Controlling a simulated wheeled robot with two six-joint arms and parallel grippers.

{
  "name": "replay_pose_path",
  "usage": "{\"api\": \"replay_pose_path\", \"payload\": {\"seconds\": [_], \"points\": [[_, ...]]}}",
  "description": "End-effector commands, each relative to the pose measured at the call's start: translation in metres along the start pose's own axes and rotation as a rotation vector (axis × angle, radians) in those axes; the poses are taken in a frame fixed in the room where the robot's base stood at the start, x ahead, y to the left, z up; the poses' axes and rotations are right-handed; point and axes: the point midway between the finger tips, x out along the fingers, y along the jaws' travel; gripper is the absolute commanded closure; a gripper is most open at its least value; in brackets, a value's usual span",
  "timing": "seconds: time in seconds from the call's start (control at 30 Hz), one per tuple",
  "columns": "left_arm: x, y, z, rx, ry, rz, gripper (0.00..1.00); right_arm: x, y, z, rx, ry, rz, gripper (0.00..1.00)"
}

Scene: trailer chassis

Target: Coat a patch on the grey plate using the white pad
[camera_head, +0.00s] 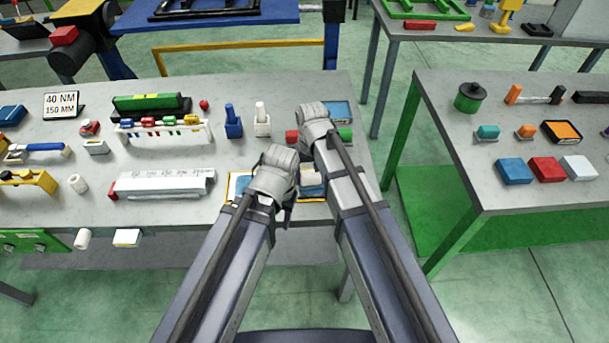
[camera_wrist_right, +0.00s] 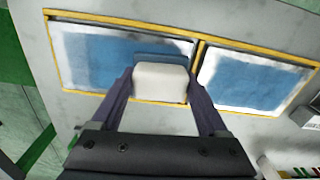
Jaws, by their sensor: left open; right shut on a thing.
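My right gripper (camera_wrist_right: 160,95) is shut on the white pad (camera_wrist_right: 160,83), which has a blue part along its far edge. It holds the pad over the lower edge of a plate (camera_wrist_right: 75,79) in a yellow frame; whether they touch, I cannot tell. A broad blue patch with pale, uneven edges covers most of this plate. A second framed plate (camera_wrist_right: 208,70) beside it has a similar blue patch. In the head view my right gripper (camera_head: 318,130) is partly hidden by its arm. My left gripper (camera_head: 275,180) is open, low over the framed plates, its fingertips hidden.
Blue (camera_head: 232,122) and white (camera_head: 262,120) bottle-like items stand behind the grippers. Another table (camera_head: 530,195) stands right, across a gap.

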Motion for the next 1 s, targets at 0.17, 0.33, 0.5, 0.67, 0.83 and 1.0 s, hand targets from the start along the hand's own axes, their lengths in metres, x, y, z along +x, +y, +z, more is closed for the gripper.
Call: {"api": "replay_pose_path", "payload": {"seconds": [0.17,0.33,0.5,0.67,0.83,1.0], "points": [[-0.001,0.000,0.000,0.000,0.000,0.000,0.50,-0.001,0.015,0.001,0.001,0.000,0.000,0.83],[-0.001,0.000,0.000,0.000,0.000,0.000,0.50,-0.001,0.018,0.001,-0.001,0.000,0.000,0.83],[-0.001,0.000,0.000,0.000,0.000,0.000,0.50,-0.001,0.021,0.002,0.000,0.000,0.000,0.83],[0.000,0.000,0.000,0.000,0.000,0.000,0.50,0.000,0.033,0.003,0.002,0.000,0.000,0.83],[0.001,0.000,0.000,0.000,0.000,0.000,0.50,0.001,0.048,0.004,0.002,0.000,0.000,0.83],[0.001,0.000,0.000,0.000,0.000,0.000,0.50,0.001,0.056,0.004,0.000,0.000,0.000,0.83]]}}
